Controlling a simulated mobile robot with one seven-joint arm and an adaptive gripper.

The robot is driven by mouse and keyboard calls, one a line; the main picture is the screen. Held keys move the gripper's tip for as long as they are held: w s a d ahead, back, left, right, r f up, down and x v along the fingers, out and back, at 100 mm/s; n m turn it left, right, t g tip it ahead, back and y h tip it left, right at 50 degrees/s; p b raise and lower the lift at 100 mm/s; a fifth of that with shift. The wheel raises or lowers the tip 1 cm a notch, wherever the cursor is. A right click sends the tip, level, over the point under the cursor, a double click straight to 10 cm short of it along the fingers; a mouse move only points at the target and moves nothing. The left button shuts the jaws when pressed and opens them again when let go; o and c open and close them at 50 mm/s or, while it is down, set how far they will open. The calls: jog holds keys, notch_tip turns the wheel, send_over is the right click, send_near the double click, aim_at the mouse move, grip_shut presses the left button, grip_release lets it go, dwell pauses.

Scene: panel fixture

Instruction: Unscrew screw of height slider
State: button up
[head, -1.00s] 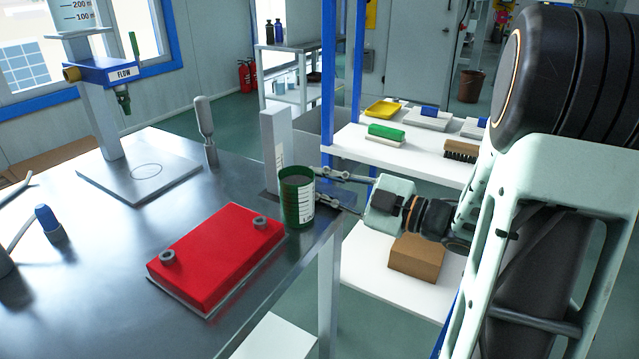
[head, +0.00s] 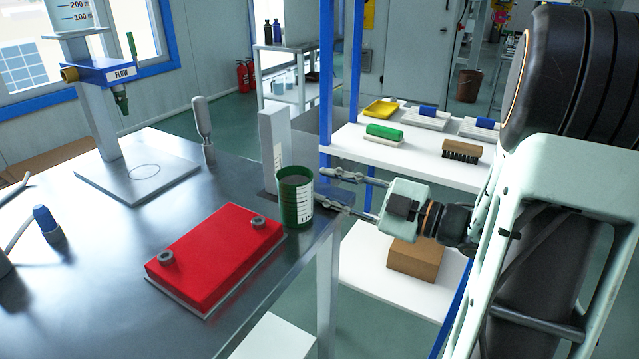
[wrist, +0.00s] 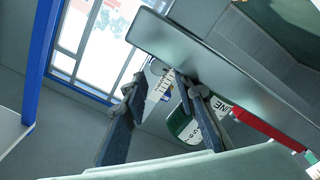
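No part is labelled as the height slider. A blue bracket marked FLOW (head: 121,73) sits on a grey column at the left, with a brass knob (head: 68,75) on its left end. A short grey upright post (head: 275,140) with a marked white label stands at the table's right edge; I see no screw on it. My gripper (head: 322,183) is open, fingers apart, just right of the post and the green cup (head: 295,203). The cup partly hides the post's lower part. In the wrist view, the fingers (wrist: 168,78) are spread, with the white label and cup beyond them.
A red block (head: 215,258) with two grey rings lies at the table's front. A screwdriver-like tool (head: 202,125) stands upright behind. A white shelf (head: 350,140) holding brushes and trays stands right of the table.

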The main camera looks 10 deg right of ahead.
jog(key=v, duration=0.9)
jog(key=shift+d, duration=0.1)
